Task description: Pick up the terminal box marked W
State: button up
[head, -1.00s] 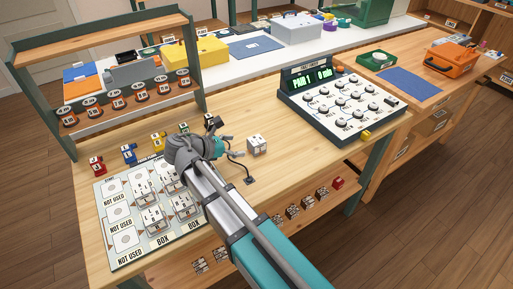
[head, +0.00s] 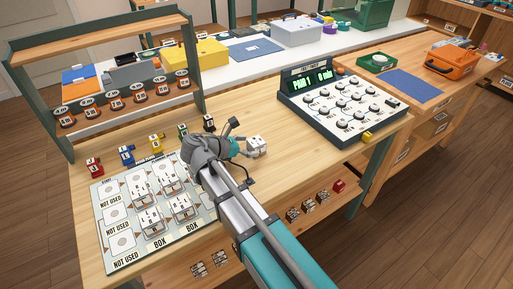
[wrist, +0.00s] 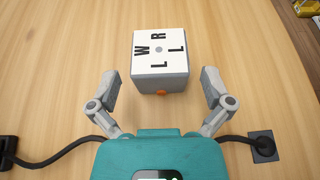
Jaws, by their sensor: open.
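A white terminal box (wrist: 160,54) stands on the wooden bench top. In the wrist view its top carries the letters W, R, L and L around a small grey centre dot, and an orange spot shows low on its near side. In the head view the same box (head: 257,146) stands alone right of the board. In the head view my gripper (head: 237,140) is just left of the box. I cannot tell if it touches.
A board (head: 115,240) with several white boxes lies at the left. Small coloured clips (head: 126,156) stand behind it. A panel with dials (head: 340,105) stands at the back right.

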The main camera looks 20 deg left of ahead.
aim_at(262, 139)
jog(key=shift+b+x, duration=0.55)
jog(key=shift+x, duration=1.3)
jog(key=c, duration=1.1)
jog(key=shift+r, duration=0.2)
notch_tip(262, 139, up, 2)
jog(key=p, duration=0.2)
jog(key=shift+r+p, duration=0.15)
jog(key=shift+p, duration=0.2)
jog(key=s+r+p, duration=1)
jog(key=s, duration=0.4)
jog(key=shift+d+r, duration=0.15)
jog(key=shift+d, duration=0.15)
